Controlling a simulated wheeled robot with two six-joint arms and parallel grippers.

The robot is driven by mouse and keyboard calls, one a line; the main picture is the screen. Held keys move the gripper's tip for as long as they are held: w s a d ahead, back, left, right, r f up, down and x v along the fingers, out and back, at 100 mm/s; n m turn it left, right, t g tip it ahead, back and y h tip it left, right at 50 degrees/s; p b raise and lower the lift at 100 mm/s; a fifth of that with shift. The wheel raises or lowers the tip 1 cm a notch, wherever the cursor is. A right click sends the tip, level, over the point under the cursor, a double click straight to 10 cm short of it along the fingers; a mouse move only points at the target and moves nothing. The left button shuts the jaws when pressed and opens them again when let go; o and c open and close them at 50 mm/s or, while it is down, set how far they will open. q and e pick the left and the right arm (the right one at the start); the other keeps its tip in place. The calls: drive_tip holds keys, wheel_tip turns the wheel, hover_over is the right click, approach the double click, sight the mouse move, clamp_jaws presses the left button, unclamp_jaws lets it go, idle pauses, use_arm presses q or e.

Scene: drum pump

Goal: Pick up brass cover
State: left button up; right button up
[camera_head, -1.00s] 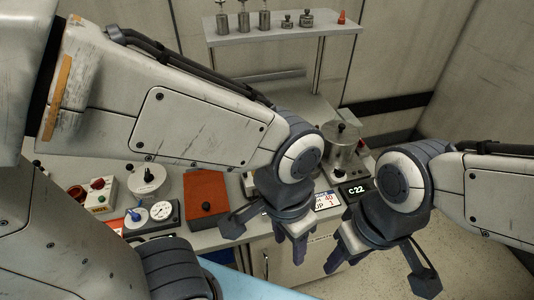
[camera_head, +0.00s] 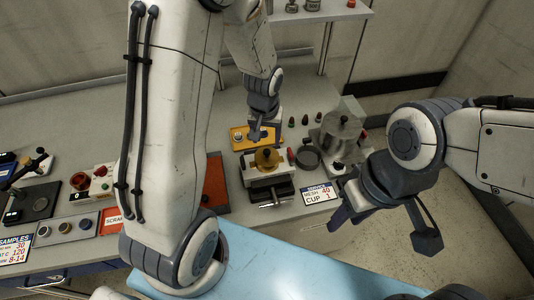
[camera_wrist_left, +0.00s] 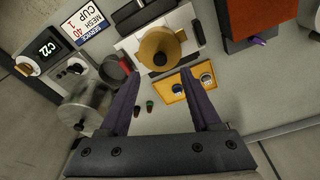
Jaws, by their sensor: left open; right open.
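The brass cover (camera_head: 267,158) is a round golden piece with a dark knob. It sits on a white-and-dark device near the bench's front edge, and it also shows in the left wrist view (camera_wrist_left: 158,46). My left gripper (camera_head: 257,137) is open and empty above the bench, just behind the cover. In the left wrist view its spread fingers (camera_wrist_left: 158,76) point toward the cover, apart from it. My right gripper (camera_head: 338,208) appears open and empty in front of the bench, to the right of the cover.
A yellow tray (camera_wrist_left: 172,95) with small cups lies beside the device. A metal canister (camera_head: 341,135), a dark ring-shaped cup (camera_head: 307,158) and small coloured pegs stand to the right. A red-brown block (camera_head: 215,182) is to the left. A service sign (camera_head: 318,193) stands at the bench front.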

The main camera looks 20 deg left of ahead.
sight(267, 151)
use_arm(q)
drive_tip(key=shift+w+a+f+p, duration=0.1)
drive_tip(key=shift+w+f, duration=0.1)
drive_tip(key=shift+f, duration=1.05)
drive_tip(key=shift+w+f+p, duration=0.1)
drive_tip(key=shift+w+f, duration=0.15)
drive_tip(key=shift+f, duration=1)
drive_tip(key=shift+w+a+f+p, duration=0.1)
drive_tip(key=shift+w+f, duration=0.1)
drive_tip(key=shift+f, duration=1.05)
clamp_jaws()
